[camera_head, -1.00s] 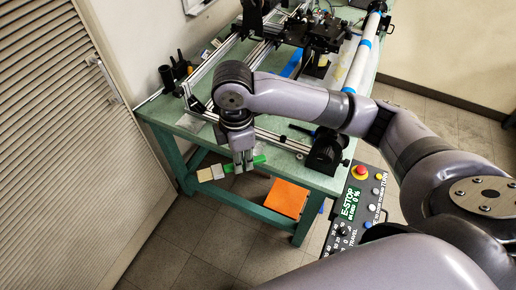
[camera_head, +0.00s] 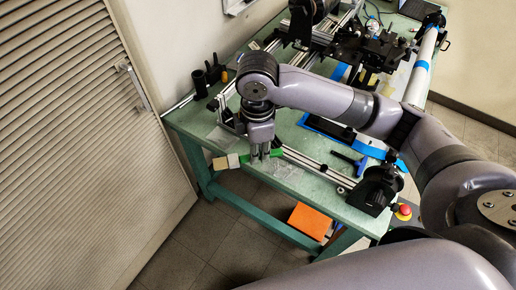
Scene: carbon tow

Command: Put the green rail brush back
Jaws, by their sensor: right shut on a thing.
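My right gripper (camera_head: 265,153) is shut on the green rail brush (camera_head: 277,152), near the front left of the green bench. The brush's green part shows at the fingers, and its pale and tan end (camera_head: 226,162) points left. The brush lies roughly level and appears over the bench's front edge. I cannot tell its exact height above the bench top. My left gripper is not in view.
The green bench (camera_head: 200,125) carries an aluminium rail frame (camera_head: 318,165), a black clamp-like block (camera_head: 376,190), a blue-black tool (camera_head: 350,163) and dark upright holders (camera_head: 205,78). An orange box (camera_head: 309,221) is below. A louvred shutter (camera_head: 60,150) stands left.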

